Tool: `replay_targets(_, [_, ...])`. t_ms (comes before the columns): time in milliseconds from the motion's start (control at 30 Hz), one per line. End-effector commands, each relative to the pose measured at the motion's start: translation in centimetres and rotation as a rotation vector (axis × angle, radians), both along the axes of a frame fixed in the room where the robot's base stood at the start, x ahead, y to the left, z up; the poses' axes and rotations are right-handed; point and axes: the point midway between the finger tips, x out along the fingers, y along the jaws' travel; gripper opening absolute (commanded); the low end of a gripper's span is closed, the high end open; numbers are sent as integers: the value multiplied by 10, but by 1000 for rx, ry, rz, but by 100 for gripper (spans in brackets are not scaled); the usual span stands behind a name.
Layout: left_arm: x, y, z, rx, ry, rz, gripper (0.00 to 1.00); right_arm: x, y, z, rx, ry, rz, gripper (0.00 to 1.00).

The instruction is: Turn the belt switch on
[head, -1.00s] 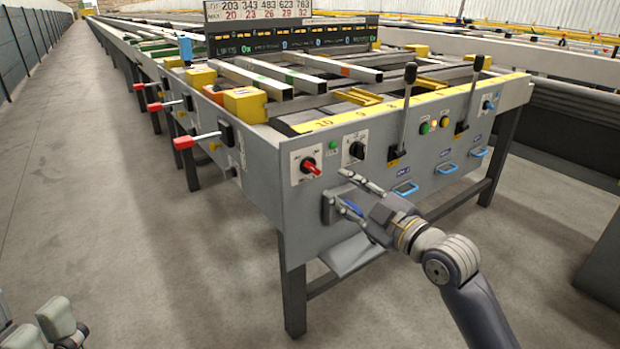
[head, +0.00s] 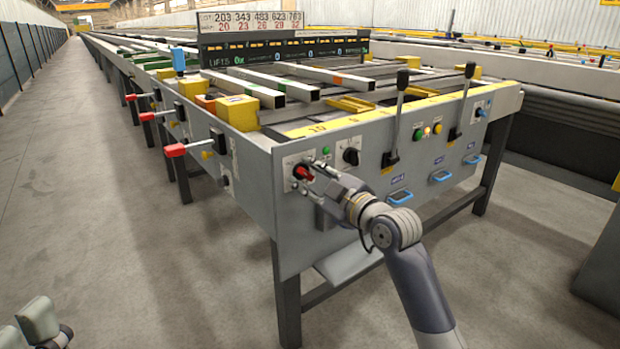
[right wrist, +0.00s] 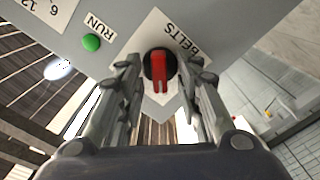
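The belt switch is a red knob on a black round base, on a white plate lettered BELTS. It is on the grey front panel near its left corner in the head view (head: 302,172). In the right wrist view the red knob (right wrist: 159,70) sits between the fingertips. My right gripper (head: 312,178) is open, with one finger on each side of the knob; contact is not clear. My left gripper (head: 30,326) is at the lower left, partly cut off and away from the panel; its opening is unclear.
A green RUN button (right wrist: 91,42) and a black rotary knob (head: 351,156) are beside the switch. Two black levers (head: 397,115) (head: 462,105) and blue handles (head: 400,197) are further right. Red-tipped levers (head: 176,150) stick out from the left side. The floor at left is clear.

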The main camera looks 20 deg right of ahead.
Motion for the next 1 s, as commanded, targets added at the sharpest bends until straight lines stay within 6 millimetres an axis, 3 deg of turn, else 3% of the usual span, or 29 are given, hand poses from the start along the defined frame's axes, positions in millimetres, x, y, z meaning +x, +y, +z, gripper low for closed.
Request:
replay_targets(33, [0, 0, 0, -1, 0, 0, 40, 0, 0, 0, 0, 0, 0, 32])
replay_targets(167, [0, 0, 0, -3, 0, 0, 40, 0, 0, 0, 0, 0, 0, 3])
replay_targets(200, [0, 0, 0, -4, 0, 1, 40, 0, 0, 0, 0, 0, 0, 0])
replay_targets(633, [-3, 2, 5, -12, 4, 2, 40, 0, 0, 1, 37, 17, 1, 0])
replay_targets(733, [-2, 2, -6, -6, 56, 0, 40, 0, 0, 2, 70, 29, 1, 0])
replay_targets(1000, [-3, 2, 15, -7, 51, 0, 40, 0, 0, 2, 170, 66, 1, 0])
